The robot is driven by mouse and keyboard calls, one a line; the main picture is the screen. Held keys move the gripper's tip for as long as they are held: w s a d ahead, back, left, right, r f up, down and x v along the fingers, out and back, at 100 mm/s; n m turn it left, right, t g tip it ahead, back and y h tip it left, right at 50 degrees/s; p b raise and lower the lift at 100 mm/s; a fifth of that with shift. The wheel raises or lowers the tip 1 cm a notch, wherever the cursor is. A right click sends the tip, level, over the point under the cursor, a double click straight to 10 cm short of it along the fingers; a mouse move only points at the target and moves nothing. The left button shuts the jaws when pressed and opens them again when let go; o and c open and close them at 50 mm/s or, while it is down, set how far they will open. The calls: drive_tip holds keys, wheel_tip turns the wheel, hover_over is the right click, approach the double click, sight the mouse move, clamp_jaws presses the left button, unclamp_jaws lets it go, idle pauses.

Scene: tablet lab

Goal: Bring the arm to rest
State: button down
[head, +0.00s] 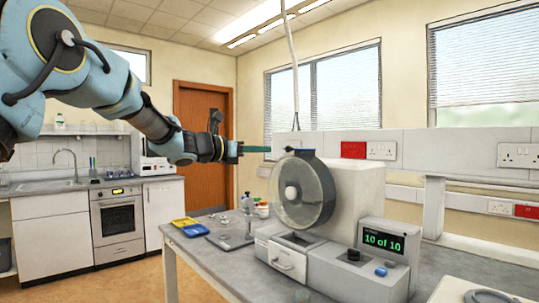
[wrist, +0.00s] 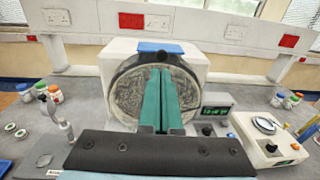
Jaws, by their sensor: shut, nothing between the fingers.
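My arm reaches in from the upper left of the head view, with its light blue links raised above the bench. My gripper (head: 268,149) is at its end, with teal fingers pointing right, level with the top of the drum machine (head: 352,195). In the wrist view, the two teal fingers of my gripper (wrist: 160,70) lie side by side and closed, with nothing held. They cover the middle of the machine's round drum (wrist: 128,88). The gripper appears above and apart from the machine, though the exact gap is hard to tell.
The grey bench (head: 215,268) carries the machine, its display (head: 384,241) reading "10 of 10", a yellow tray (head: 184,222), a blue tray (head: 195,231) and small jars (head: 262,209). In the wrist view, a balance (wrist: 268,138) stands at the right. Open floor lies left of the bench.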

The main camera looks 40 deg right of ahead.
drive_tip(key=w+a+b, duration=0.1)
drive_tip(key=a+b, duration=0.1)
drive_tip(key=a, duration=0.5)
drive_tip(key=shift+a+r, duration=0.2)
drive_tip(key=shift+w+f, duration=0.1)
drive_tip(key=shift+w, duration=0.05)
drive_tip(key=w+a+f+m+t+y, duration=0.2)
drive_tip(key=a+f+m+y, duration=0.25)
drive_tip(key=a+f, duration=0.75)
drive_tip(key=w+a+f+m+t+y, duration=0.1)
drive_tip(key=w+a+f+m+y, duration=0.3)
drive_tip(key=a+f, duration=0.75)
drive_tip(key=s+a+f+m+y, duration=0.3)
drive_tip(key=a+f, duration=0.1)
drive_tip(key=a, duration=0.6)
drive_tip(key=s+a+f+m+y, duration=0.2)
drive_tip(key=s+a+f+m, duration=0.1)
drive_tip(key=a, duration=0.7)
drive_tip(key=s+a+f+m+t+y, duration=0.1)
drive_tip(key=s+a+f+m+y, duration=0.2)
drive_tip(key=a, duration=0.7)
drive_tip(key=shift+s+f+y, duration=0.35)
drive_tip(key=shift+s+f, duration=0.6)
drive_tip(key=shift+a, duration=0.1)
